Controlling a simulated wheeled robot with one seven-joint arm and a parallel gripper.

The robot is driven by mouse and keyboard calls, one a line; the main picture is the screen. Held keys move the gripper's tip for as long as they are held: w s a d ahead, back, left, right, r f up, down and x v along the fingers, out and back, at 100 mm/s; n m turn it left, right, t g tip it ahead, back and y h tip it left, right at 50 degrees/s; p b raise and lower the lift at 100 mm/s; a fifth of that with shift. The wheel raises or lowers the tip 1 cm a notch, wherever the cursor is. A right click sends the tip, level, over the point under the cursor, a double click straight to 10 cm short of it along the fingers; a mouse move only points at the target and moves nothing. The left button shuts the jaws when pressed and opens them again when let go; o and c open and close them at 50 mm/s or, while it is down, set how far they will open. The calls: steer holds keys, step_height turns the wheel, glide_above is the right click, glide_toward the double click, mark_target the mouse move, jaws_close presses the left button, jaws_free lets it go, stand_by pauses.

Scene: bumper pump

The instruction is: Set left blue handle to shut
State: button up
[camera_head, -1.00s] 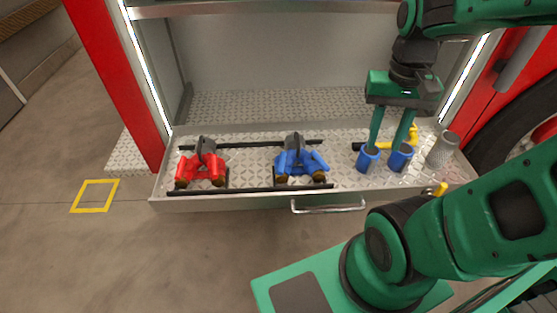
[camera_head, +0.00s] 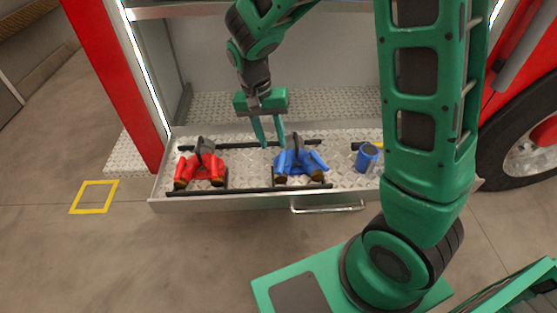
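A blue fitting (camera_head: 297,163) sits in the pulled-out drawer. It has a dark upright piece on top and a blue handle on each side; its left blue handle (camera_head: 280,164) slants down toward the drawer front. My gripper (camera_head: 271,146) points down just left of and behind this handle. Its two green fingers show a narrow gap with nothing seen between them. The fingertips look close to the left handle, but I cannot tell whether they touch it.
A similar red fitting (camera_head: 202,166) stands to the left in the drawer (camera_head: 240,203). A blue cylinder (camera_head: 367,157) stands to the right. Black rails run before and behind the fittings.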

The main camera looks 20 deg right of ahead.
mark_target(281, 165)
steer(key=f, duration=0.3)
steer(key=d+f, duration=0.1)
steer(key=f, duration=0.2)
steer(key=s+f, duration=0.1)
steer(key=f, duration=0.2)
steer(key=shift+d+f, duration=0.1)
steer(key=shift+d, duration=0.25)
jaws_close()
steer(key=shift+d, duration=0.3)
steer(key=shift+a, duration=0.15)
